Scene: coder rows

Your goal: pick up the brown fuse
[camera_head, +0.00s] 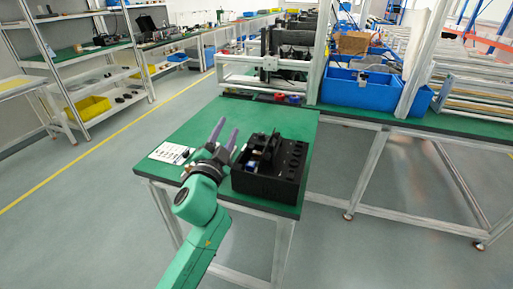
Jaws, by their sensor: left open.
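My left gripper (228,127) has purple fingers, spread apart with nothing visible between them. It is over the green table, between a white sheet (165,153) on its left and a black box (268,187) on its right. The box has a row of round holes along its right side and dark upright parts in its middle. Small dark marks or items show at the right end of the sheet, partly hidden by my gripper's wrist. I cannot make out a brown fuse; it may be too small or hidden. My right gripper is not in view.
The green table (190,128) is bare behind my gripper. A metal frame and a workbench with blue bins (345,92) stand behind and to the right. Shelves with yellow bins (88,108) stand at the left, across open floor.

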